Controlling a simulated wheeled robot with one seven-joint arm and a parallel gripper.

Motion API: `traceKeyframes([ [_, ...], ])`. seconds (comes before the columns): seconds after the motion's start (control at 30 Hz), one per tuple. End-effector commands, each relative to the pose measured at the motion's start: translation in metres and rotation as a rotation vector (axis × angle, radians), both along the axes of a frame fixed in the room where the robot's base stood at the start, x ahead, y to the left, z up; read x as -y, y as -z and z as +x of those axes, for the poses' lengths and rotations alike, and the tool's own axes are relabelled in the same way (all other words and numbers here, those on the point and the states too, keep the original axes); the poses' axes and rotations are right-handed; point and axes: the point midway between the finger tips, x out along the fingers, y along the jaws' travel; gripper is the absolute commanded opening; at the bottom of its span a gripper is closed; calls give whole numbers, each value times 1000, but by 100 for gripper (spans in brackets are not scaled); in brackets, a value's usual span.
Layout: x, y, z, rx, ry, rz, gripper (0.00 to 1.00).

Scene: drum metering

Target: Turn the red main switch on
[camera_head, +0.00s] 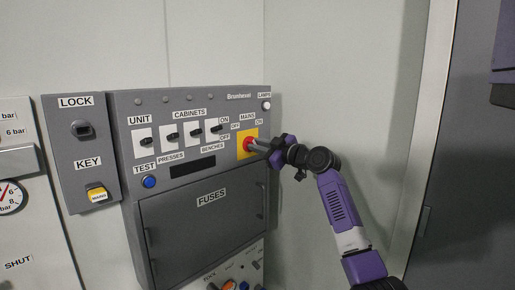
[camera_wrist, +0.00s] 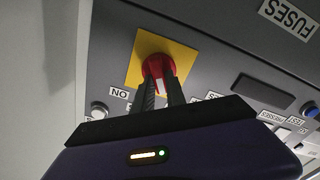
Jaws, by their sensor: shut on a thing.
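The red main switch (camera_wrist: 158,68) is a round knob on a yellow square plate (camera_wrist: 137,78) in the wrist view. In the head view the red switch (camera_head: 246,143) sits at the right of the grey panel, on its yellow plate (camera_head: 241,153), below the MAINS label with OFF and ON marks. My gripper (camera_head: 256,145) reaches it from the right. In the wrist view my gripper's (camera_wrist: 161,85) two dark fingers are closed on the red knob, one on each side of a white mark. The fingers hide part of the knob.
The grey panel (camera_head: 175,100) carries several small switches, a blue test button (camera_head: 149,182) and a white lamp button (camera_head: 266,105). A fuse door (camera_head: 205,228) lies below. A lock and key box (camera_head: 76,140) is at left. The wall right of the panel is bare.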

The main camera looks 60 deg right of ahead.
Motion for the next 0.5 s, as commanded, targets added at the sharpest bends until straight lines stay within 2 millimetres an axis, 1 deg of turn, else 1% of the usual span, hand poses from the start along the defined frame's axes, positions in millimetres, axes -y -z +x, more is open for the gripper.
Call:
traceKeyframes([
  [0.5,2,-1,0,112,-2,477,0],
])
